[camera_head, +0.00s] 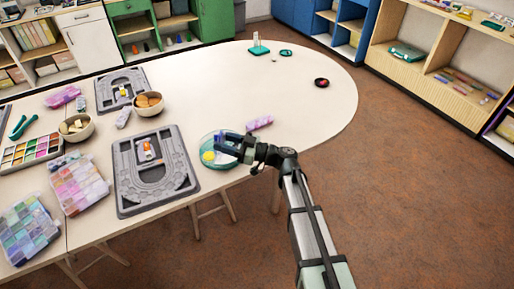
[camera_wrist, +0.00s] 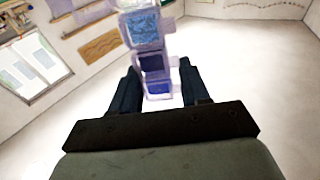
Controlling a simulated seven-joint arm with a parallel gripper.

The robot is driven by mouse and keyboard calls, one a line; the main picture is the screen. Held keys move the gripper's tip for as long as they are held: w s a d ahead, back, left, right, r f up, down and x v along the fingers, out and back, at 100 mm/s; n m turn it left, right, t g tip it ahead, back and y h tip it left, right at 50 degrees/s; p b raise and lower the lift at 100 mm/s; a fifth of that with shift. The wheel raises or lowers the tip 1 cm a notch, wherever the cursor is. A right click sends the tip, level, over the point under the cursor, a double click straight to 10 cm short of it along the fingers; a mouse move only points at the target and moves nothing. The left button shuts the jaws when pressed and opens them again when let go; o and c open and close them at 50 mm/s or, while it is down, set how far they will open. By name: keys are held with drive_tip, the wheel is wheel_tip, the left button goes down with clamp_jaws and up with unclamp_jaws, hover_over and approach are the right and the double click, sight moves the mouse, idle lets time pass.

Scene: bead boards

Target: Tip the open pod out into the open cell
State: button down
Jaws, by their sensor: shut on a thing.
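My gripper (camera_head: 228,147) is over the teal round dish (camera_head: 205,162) at the table's front edge. In the wrist view its dark fingers (camera_wrist: 158,80) are shut on a strip of translucent lilac pods (camera_wrist: 150,62) with blue contents. Small flaps stick out on the strip's right side; which pod is open I cannot tell. A round yellow thing (camera_head: 208,156) lies in the dish. A compartment box (camera_head: 80,185) with many coloured cells stands at the left, beside another (camera_head: 28,228). I cannot make out which cell is open.
Grey bead boards (camera_head: 128,200) lie left of the dish; the nearer one has a small white and orange thing on it. A pink-lilac strip (camera_head: 260,123) lies behind my gripper. Bowls (camera_head: 149,111) and a paint-like tray (camera_head: 30,151) stand at the left. The table's right half is mostly clear.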

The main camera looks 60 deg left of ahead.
drive_tip(key=s+a+f+t+h, duration=0.1)
drive_tip(key=s+a+t+h, duration=0.4)
drive_tip(key=a+t+h, duration=0.1)
drive_tip(key=s+a+f+t+h, duration=0.2)
drive_tip(key=s+a+t+h, duration=0.4)
drive_tip(key=a, duration=0.5)
drive_tip(key=shift+s+a+t+h, duration=0.15)
drive_tip(key=shift+t+h, duration=0.15)
drive_tip(key=shift+t, duration=0.6)
drive_tip(key=shift+f, duration=0.1)
idle(0.4)
